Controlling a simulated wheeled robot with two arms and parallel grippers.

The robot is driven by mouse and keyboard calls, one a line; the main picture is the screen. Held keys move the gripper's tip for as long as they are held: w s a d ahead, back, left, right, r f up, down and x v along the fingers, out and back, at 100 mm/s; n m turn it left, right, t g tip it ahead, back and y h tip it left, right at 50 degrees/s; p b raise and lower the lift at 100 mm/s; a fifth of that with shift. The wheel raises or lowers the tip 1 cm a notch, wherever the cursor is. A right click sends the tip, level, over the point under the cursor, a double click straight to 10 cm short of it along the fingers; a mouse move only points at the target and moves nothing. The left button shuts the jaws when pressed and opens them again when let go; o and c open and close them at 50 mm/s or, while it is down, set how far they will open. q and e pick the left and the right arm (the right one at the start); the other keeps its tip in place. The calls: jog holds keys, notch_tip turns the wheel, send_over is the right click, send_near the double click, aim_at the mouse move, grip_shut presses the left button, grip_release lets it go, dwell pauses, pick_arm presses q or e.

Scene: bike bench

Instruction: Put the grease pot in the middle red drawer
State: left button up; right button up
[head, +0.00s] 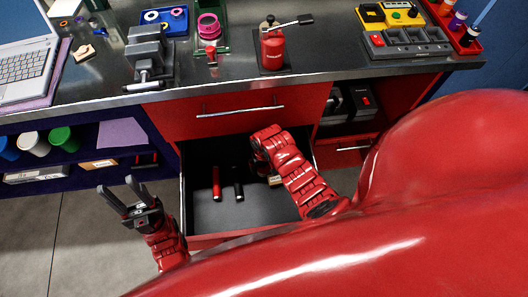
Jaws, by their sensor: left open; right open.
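The open red drawer (214,240) under the closed top drawer has a dark inside. A red cylinder and a black cylinder stand or lie in it, and a small pale-labelled object (275,181) shows partly behind my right arm. I cannot tell whether this is the grease pot. My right gripper (260,158) is over the drawer, bent downward; its fingers are mostly hidden by its own wrist. What lies under it is hidden. My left gripper (123,199) is open and empty, left of the drawer, above the floor.
The closed top drawer (225,122) has a metal handle. On the bench (330,78) stand a red can (272,48), a grey vise (146,53), a magenta roll-like item (208,27) and a laptop (22,75). A blue shelf (80,185) stands left. The drawer's front left floor is clear.

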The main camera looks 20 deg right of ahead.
notch_tip(320, 180, up, 7)
jog(key=shift+r, duration=0.2)
dwell(0.3)
jog(key=shift+a, duration=0.1)
dwell(0.4)
